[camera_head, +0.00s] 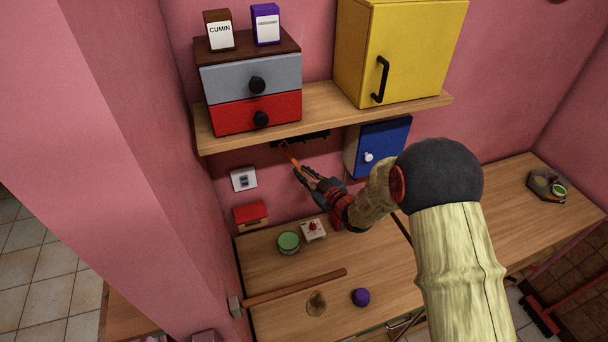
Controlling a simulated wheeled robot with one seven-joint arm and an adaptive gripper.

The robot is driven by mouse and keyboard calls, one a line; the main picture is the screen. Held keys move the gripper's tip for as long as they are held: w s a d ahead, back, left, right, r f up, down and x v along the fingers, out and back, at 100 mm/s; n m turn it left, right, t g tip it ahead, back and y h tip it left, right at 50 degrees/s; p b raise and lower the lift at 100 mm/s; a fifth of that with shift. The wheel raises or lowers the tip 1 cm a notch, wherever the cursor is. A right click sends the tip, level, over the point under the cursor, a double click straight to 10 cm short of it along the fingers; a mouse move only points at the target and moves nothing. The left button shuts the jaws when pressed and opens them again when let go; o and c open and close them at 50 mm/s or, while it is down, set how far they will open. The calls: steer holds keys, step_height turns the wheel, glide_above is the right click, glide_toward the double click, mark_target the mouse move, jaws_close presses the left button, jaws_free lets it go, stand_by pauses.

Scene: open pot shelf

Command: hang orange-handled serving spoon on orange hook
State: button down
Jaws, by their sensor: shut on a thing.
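My gripper (304,177) is raised below the wooden shelf, close to the pink back wall, and is shut on the orange-handled serving spoon (291,158). The thin orange handle slants up and to the left from my fingers toward the underside of the shelf. The spoon's bowl cannot be made out. A dark hook rail (308,138) runs under the shelf just above the handle's upper end. The orange hook cannot be told apart from the handle at this size, and whether the handle touches the rail cannot be told.
The shelf (420,104) bears a drawer box (252,80) and a yellow cabinet (400,50). A blue-doored cabinet (382,146) hangs right of my gripper.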

steer(key=c, duration=1.8)
jaws_free()
